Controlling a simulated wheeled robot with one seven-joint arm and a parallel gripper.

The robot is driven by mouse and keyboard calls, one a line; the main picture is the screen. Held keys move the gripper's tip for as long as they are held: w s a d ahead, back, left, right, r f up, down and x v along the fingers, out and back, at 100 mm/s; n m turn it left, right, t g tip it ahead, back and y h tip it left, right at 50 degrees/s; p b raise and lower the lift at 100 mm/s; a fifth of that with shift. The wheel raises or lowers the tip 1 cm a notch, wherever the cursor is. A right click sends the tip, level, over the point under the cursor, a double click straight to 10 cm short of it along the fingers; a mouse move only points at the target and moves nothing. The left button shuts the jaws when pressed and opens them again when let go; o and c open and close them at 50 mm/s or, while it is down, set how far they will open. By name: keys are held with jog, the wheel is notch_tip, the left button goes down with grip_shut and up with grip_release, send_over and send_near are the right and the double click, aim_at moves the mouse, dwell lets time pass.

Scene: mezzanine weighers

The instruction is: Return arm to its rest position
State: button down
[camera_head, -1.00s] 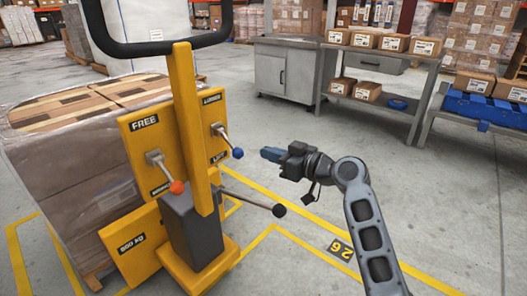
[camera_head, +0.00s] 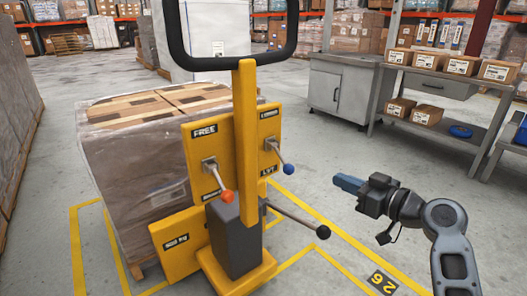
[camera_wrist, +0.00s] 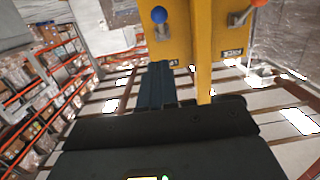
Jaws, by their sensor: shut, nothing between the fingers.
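My gripper (camera_head: 348,184) is at the right in the head view, its blue fingers together and empty, pointing left toward the yellow pallet stacker (camera_head: 247,150). It hangs in the air, apart from the stacker's blue-knobbed lever (camera_head: 288,169) and black-knobbed lever (camera_head: 322,231). My arm reaches in from the lower right, bent at the elbow. In the wrist view my closed fingers (camera_wrist: 156,85) show in the middle, with the yellow panel (camera_wrist: 185,35) and blue knob (camera_wrist: 159,15) beyond them.
A wrapped pallet load (camera_head: 135,160) stands behind the stacker. An orange-knobbed lever (camera_head: 226,197) sticks out at its front. A grey cabinet (camera_head: 340,88) and a bench with cartons (camera_head: 445,90) stand at the back right. Floor between them and my arm is clear.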

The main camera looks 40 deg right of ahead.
jog(key=s+a+f+m+g+h, duration=0.25)
jog(key=s+a+f, duration=0.45)
jog(key=a+f, duration=0.4)
jog(key=s+a, duration=0.5)
jog(key=s, duration=0.3)
jog(key=s+a, duration=0.5)
jog(key=s, duration=0.3)
jog(key=s+a+r+n+y, duration=0.1)
jog(key=s+a+r, duration=0.15)
jog(key=s, duration=0.25)
jog(key=s+a+r+n, duration=0.1)
jog(key=s+r, duration=0.2)
jog(key=s, duration=0.2)
notch_tip(320, 180, up, 20)
jog(key=p, duration=1.9)
jog(key=shift+a+r+p, duration=0.2)
jog(key=shift+a+p, duration=0.05)
jog(key=shift+p, duration=0.05)
